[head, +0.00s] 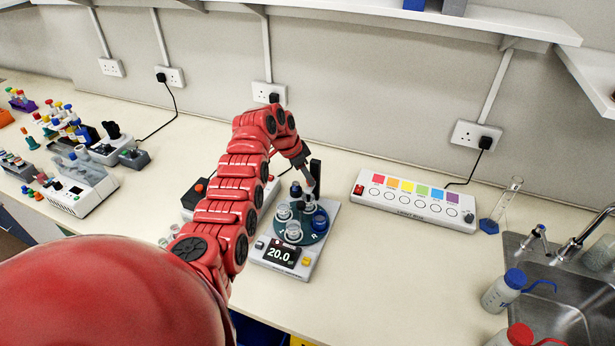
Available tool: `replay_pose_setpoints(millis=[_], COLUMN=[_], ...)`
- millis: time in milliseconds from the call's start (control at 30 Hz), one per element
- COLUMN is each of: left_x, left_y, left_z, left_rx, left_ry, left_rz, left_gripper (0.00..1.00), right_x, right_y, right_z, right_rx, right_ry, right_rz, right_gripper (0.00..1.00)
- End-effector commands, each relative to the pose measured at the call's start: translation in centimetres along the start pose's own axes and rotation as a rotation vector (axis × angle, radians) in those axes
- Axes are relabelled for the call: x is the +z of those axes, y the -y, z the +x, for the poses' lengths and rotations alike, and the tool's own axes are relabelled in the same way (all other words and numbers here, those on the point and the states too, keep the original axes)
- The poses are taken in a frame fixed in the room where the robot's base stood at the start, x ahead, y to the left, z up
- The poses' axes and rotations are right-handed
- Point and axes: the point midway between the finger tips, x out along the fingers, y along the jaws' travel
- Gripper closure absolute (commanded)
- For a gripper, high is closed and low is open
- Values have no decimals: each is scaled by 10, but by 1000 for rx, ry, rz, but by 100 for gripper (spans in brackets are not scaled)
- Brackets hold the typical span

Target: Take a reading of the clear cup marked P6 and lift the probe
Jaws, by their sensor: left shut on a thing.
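My left arm reaches across the bench, and my left gripper (308,178) is over the back of a small grey meter (285,264). It is shut on the probe, which is mostly hidden by the fingers and a dark upright part; I cannot tell whether its tip is in a cup. The meter has a round dark green plate (308,236) with clear cups, one at the left (283,212) and one in front (293,231), and a blue cup (320,220) at the right. The P6 mark is too small to read. The display (282,254) reads 20.0. My right gripper is out of view.
A white box with coloured squares (415,201) stands right of the meter, with a glass cylinder (504,204) beyond it. A sink (548,290) and wash bottles (504,290) are at the right. Racks and instruments (82,190) fill the left.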

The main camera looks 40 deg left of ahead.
Motion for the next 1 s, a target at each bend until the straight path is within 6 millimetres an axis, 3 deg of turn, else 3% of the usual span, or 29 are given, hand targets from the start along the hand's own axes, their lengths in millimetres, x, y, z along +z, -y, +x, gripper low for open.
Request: replay_pose_setpoints(millis=[133, 267, 400, 600, 633, 800, 1000], left_x=[-5, -15, -20, -21, -21, -21, -21], left_y=[2, 3, 0, 1, 1, 0, 0], left_z=[-12, -36, -49, -51, -51, -50, -50], left_rx=[-7, -11, -2, -3, -4, -3, -2], left_ry=[-3, -3, 0, -2, -2, -2, -2], left_rz=[0, 2, 0, 0, 0, 0, 0], left_gripper=[100, 100, 100, 100, 66, 37, 37], right_x=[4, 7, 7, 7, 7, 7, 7], right_y=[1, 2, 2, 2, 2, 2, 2], right_z=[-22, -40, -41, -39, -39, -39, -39], right_rx=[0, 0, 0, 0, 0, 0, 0], right_ry=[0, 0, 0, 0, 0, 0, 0], right_rz=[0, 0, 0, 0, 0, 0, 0], right_gripper=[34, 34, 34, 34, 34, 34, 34])
